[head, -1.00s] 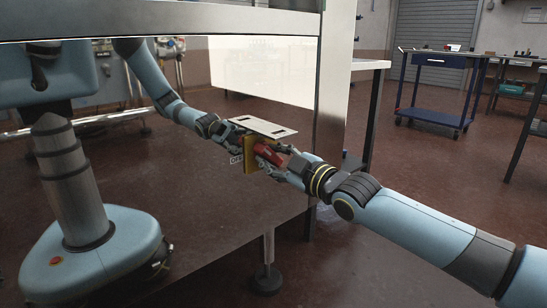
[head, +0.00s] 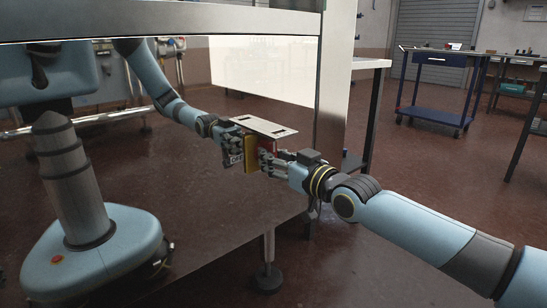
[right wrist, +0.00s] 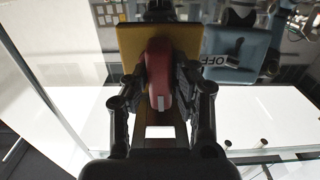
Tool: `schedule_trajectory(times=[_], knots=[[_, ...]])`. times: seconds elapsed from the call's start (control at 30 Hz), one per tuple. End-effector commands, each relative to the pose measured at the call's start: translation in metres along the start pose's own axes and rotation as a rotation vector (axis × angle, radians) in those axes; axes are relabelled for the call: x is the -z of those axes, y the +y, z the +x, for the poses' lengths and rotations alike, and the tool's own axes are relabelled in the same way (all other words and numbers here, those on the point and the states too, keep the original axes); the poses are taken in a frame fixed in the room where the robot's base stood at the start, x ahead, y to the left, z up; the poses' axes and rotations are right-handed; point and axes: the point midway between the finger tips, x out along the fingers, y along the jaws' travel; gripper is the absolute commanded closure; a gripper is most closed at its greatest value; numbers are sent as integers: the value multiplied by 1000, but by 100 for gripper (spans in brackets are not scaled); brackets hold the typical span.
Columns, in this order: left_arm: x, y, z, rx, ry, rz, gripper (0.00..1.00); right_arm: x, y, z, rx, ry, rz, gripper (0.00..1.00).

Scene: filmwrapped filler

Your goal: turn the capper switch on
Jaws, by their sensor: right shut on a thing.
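The capper switch is a yellow plate (head: 251,155) with a red handle (head: 268,147), under a pale slotted plate (head: 262,127). In the right wrist view the yellow plate (right wrist: 129,52) faces me, with the red handle (right wrist: 160,75) upright in the picture. My right gripper (head: 271,161) is shut on the handle, its fingers (right wrist: 160,92) on both sides. The fingers hide much of the handle in the head view. My left gripper does not show; the left-hand arm looks like a reflection.
A shiny panel (head: 200,225) and a metal post (head: 333,80) stand close to the switch. A metal beam (head: 180,18) crosses above. A blue trolley (head: 435,100) stands at the back right, with open floor (head: 430,170) before it.

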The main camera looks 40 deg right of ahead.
Motion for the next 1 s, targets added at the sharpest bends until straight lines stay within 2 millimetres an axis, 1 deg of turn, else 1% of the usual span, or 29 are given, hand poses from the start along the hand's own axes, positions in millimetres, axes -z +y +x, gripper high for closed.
schedule_trajectory(times=[0.27,0.63,0.67,0.8,0.83,1.0], knots=[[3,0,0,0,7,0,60,-1,0,0,0,-3,50,100],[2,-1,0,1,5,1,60,-1,0,0,0,-3,55,100],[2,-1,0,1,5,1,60,-1,0,0,0,-3,55,74],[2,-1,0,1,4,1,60,-1,0,0,0,-2,53,55],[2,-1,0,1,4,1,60,-1,0,0,0,-2,53,54],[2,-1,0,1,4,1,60,-1,0,0,0,-1,52,54]])
